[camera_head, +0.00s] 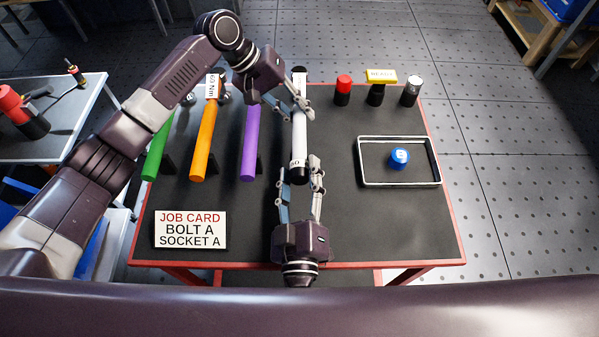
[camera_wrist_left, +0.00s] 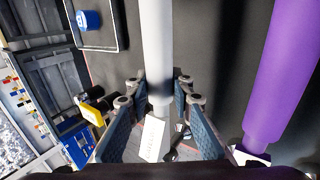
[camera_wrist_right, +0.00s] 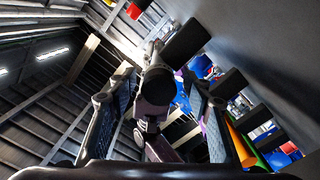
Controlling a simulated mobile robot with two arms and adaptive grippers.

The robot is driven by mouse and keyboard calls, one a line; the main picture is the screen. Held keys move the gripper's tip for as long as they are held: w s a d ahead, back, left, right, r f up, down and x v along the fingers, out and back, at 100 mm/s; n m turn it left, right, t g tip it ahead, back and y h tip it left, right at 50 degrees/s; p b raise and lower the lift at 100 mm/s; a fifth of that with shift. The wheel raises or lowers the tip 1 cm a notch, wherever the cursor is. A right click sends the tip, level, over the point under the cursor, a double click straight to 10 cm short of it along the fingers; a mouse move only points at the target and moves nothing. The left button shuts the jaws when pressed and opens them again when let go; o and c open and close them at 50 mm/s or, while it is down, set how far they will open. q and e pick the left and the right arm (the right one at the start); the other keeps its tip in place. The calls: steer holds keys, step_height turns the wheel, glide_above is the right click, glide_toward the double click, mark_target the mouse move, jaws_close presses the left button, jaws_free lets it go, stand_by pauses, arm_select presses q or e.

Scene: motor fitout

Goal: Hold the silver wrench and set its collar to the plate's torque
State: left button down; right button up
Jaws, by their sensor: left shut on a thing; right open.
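The silver wrench (camera_head: 298,140) stands out as a pale, whitish bar with dark bands near its lower end, pointing toward me over the black table. My left gripper (camera_head: 298,100) is shut on its far part; the left wrist view shows the pale shaft (camera_wrist_left: 157,45) between the fingers. My right gripper (camera_head: 299,168) is open, its fingers on either side of the wrench's near end. The right wrist view shows that dark round end (camera_wrist_right: 157,84) between the spread fingers. A white plate (camera_head: 212,86) near the orange wrench reads about "60 Nm". Collar markings are too small to read.
Purple (camera_head: 250,140), orange (camera_head: 205,140) and green (camera_head: 158,148) wrenches lie left of the silver one. A job card (camera_head: 190,229) reads "BOLT A SOCKET A". A tray (camera_head: 399,184) with a blue socket (camera_head: 398,158) is at right.

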steer(key=s, duration=1.2)
